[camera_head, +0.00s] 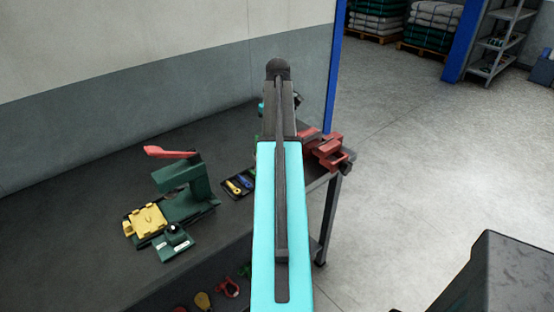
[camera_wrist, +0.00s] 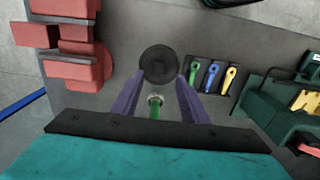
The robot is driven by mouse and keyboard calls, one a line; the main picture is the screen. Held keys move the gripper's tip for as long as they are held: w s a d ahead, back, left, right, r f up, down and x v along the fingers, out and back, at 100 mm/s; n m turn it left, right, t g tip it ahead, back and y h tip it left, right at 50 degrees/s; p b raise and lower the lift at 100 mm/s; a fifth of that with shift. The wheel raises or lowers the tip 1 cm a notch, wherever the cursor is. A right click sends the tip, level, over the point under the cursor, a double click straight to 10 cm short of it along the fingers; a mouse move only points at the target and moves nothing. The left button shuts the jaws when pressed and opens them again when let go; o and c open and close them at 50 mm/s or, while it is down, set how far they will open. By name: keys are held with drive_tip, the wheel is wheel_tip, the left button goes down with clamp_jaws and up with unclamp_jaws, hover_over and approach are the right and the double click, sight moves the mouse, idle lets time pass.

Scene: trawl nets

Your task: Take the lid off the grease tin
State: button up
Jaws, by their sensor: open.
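A dark round disc, which looks like the lidded top of the grease tin (camera_wrist: 159,62), shows from above in the wrist view. The lid's edge cannot be told apart from the tin. My gripper (camera_wrist: 160,77) is open, with its two purple fingers reaching to the near side of the disc, one towards each side. I cannot tell whether they touch it or how high above it they are. Nothing is held between the fingers. In the head view my arm hides the tin and the fingers.
A red vise (camera_wrist: 75,60) stands left of the tin. A small green item with a pale ring (camera_wrist: 155,106) shows between the fingers. A dark tray (camera_wrist: 197,89) holds blue, green and yellow tools to the right. A green press (camera_head: 185,190) stands farther along the bench (camera_head: 90,240).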

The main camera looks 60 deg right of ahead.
drive_tip(key=shift+f, duration=0.6)
drive_tip(key=shift+f, duration=0.1)
drive_tip(key=shift+f+p, duration=1.2)
drive_tip(key=shift+f, duration=1.3)
clamp_jaws()
